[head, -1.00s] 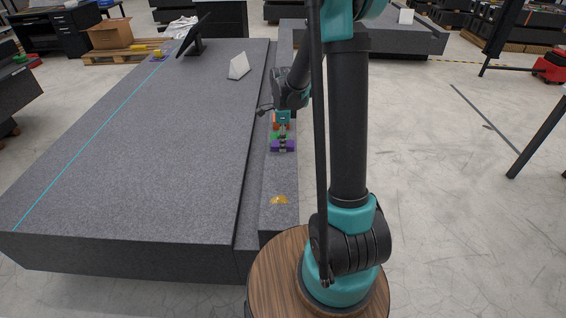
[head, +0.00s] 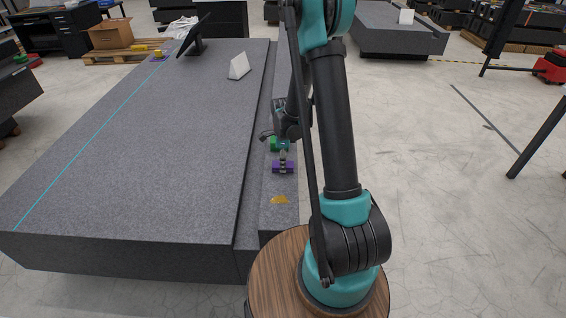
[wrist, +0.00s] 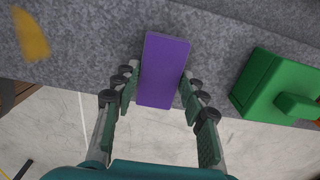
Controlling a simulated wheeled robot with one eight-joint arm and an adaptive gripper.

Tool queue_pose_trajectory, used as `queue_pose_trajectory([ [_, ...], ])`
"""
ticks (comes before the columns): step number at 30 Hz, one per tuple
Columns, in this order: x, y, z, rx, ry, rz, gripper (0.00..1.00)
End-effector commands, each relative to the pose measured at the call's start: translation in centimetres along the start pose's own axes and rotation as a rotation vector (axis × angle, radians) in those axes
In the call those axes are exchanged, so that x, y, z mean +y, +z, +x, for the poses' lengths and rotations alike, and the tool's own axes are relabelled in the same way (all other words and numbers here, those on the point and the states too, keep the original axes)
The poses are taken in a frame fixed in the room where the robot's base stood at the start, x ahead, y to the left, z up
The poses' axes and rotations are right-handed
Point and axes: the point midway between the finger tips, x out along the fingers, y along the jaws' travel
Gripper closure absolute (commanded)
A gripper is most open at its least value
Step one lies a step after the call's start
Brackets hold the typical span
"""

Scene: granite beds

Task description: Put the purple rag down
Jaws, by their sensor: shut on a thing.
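A green block with a knob (wrist: 280,88) is close on the right in the wrist view; in the head view this green thing (head: 273,144) is just behind my gripper. A yellow-orange patch (head: 279,200) lies nearer on the ledge (head: 280,218). A white wedge (head: 239,66) stands on the large slab.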

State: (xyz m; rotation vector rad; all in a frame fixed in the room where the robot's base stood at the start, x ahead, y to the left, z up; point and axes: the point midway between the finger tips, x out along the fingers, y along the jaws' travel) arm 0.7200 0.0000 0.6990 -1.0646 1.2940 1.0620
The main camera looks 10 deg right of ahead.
Motion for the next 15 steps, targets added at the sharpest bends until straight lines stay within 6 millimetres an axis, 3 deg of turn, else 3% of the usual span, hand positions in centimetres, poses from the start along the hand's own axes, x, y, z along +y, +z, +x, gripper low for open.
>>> queue_pose_trajectory([
  [6, -0.02, 0.00, 0.26, 0.000, 0.000, 0.000, 0.81],
  [7, -0.01, 0.00, 0.29, 0.000, 0.000, 0.000, 0.57],
  [12, -0.01, 0.00, 0.25, 0.000, 0.000, 0.000, 0.37],
  [15, -0.01, 0.00, 0.25, 0.000, 0.000, 0.000, 0.37],
])
